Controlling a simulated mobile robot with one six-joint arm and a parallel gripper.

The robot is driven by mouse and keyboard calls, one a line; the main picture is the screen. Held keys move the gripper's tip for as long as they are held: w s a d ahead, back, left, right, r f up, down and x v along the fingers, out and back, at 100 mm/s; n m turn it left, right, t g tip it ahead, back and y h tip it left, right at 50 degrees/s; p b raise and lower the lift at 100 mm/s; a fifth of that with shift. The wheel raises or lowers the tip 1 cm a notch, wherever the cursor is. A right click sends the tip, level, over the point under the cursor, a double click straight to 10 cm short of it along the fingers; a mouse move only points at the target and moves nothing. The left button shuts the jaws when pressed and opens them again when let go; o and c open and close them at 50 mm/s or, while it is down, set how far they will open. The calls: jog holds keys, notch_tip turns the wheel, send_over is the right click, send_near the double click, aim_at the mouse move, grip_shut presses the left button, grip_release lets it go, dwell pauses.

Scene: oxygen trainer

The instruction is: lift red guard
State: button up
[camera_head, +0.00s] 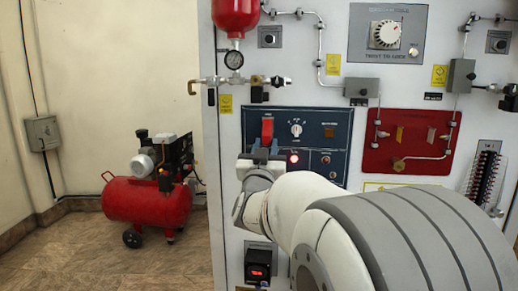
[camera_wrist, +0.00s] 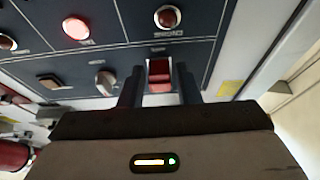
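The red guard (camera_head: 267,130) is on the dark blue switch panel (camera_head: 325,135), near its left end. My gripper (camera_head: 263,150) is in front of the panel, just below the guard in the head view. In the wrist view, the red guard (camera_wrist: 160,74) shows between the two dark fingers of my gripper (camera_wrist: 159,88), which are apart. Contact between fingers and guard cannot be made out. The guard's lower part is partly hidden by the gripper in the head view.
A white knob (camera_head: 296,129) and a lit red lamp (camera_head: 293,158) sit right of the guard. A red plate with valves (camera_head: 408,140) is farther right. A red compressor (camera_head: 147,200) stands on the floor at left.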

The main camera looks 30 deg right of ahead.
grip_shut()
